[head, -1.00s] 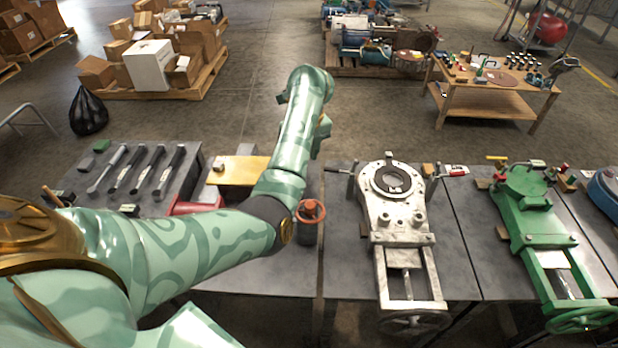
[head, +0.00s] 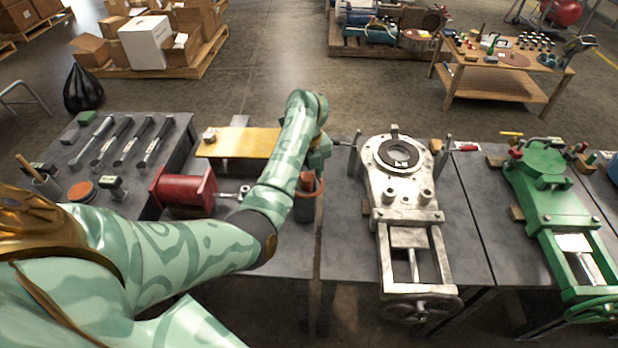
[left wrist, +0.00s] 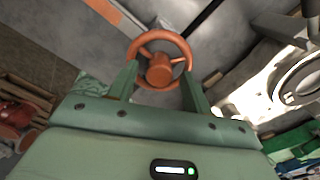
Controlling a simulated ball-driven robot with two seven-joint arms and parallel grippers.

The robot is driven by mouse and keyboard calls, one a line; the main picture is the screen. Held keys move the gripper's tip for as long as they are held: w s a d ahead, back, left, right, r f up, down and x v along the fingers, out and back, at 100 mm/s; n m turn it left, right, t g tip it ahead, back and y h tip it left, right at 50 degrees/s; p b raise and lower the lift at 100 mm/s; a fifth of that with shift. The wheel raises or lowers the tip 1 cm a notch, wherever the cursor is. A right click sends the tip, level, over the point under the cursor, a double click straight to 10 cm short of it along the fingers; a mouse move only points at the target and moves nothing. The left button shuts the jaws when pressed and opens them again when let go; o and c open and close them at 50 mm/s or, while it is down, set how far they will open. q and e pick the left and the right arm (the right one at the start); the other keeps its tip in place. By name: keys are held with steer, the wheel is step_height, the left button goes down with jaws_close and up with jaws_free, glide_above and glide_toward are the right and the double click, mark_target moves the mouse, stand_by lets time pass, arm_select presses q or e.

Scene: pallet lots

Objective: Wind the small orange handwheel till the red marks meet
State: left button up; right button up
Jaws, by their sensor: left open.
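The small orange handwheel (head: 308,186) stands on a dark upright body (head: 304,210) on the bench, partly hidden by my left arm in the head view. In the left wrist view, the handwheel (left wrist: 182,46) shows its round rim, spokes and hub. My left gripper (head: 316,168) points down just above the handwheel. In the left wrist view its two fingers (left wrist: 160,78) are apart, one on each side of the lower part of the wheel; I cannot tell whether they touch it. No red marks can be made out. My right gripper is not in view.
A white gate valve (head: 408,215) lies right of the handwheel, and a green valve (head: 548,205) lies farther right. A red flanged part (head: 183,187) and a yellow plate (head: 240,142) lie to the left. Several dark-handled tools (head: 130,140) lie at the far left.

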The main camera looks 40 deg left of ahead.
arm_select(q)
steer(key=shift+f, duration=0.2)
steer(key=c, duration=1)
steer(key=shift+o, duration=0.2)
steer(key=shift+r+m, duration=0.1)
steer(key=shift+m, duration=0.3)
